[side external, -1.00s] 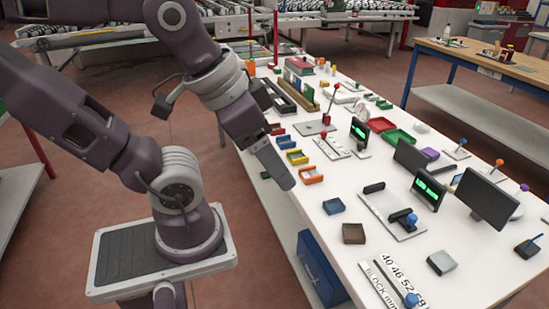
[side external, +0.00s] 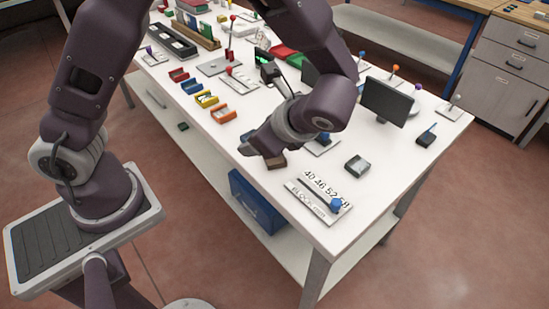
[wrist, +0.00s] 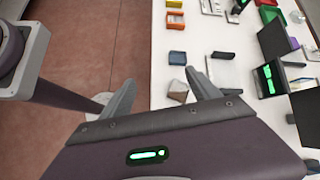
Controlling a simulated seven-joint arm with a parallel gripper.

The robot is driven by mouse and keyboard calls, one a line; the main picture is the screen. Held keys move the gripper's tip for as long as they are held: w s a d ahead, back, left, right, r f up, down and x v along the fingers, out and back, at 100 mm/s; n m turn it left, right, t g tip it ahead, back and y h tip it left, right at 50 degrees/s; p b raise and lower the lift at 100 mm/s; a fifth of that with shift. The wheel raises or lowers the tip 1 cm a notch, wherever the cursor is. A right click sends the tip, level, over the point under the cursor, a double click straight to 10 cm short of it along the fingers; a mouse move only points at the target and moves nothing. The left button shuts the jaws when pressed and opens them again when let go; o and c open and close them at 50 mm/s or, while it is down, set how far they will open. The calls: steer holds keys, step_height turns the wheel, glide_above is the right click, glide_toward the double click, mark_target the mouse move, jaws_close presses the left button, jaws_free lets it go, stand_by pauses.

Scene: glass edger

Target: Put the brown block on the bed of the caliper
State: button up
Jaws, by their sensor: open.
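The brown block (side external: 276,163) lies on the white table near its front edge, partly hidden by my gripper (side external: 260,153) in the side view. In the wrist view the brown block (wrist: 178,91) shows beside the inner side of the right finger. My gripper (wrist: 160,79) is open, with nothing held between its fingers. A grey plate with a black bar (wrist: 222,56), which looks like the caliper, lies to the right of the block in the wrist view.
A plate with a number scale and blue knob (side external: 318,201) lies nearer the table corner. A dark grey block (side external: 357,165) and a black monitor (side external: 387,100) stand to the right. Coloured trays (side external: 208,99) line the front edge.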

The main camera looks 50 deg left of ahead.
steer(key=w+d+f+m+t+y, duration=0.1)
steer(key=f+m, duration=0.1)
steer(key=f, duration=0.1)
steer(key=w+d+f+m+t+y, duration=0.1)
steer(key=f+m, duration=0.2)
steer(key=w+d+f+m+t+y, duration=0.1)
steer(key=f+m+t, duration=0.1)
steer(key=f, duration=0.2)
steer(key=shift+w+d, duration=0.3)
steer(key=shift+d, duration=0.05)
steer(key=shift+m, duration=0.3)
steer(key=x, duration=0.7)
steer(key=shift+f, duration=0.1)
steer(key=shift+y, duration=0.3)
jaws_close()
steer(key=w+a+r+m+t+h, duration=0.2)
steer(key=a+r+m+t, duration=0.25)
steer(key=r, duration=0.85)
steer(key=n+g+y, duration=0.2)
steer(key=n+g, duration=0.3)
glide_above(277, 161)
step_height(277, 161, down, 3)
steer(key=shift+a+r+t, duration=0.1)
steer(key=shift+t, duration=0.15)
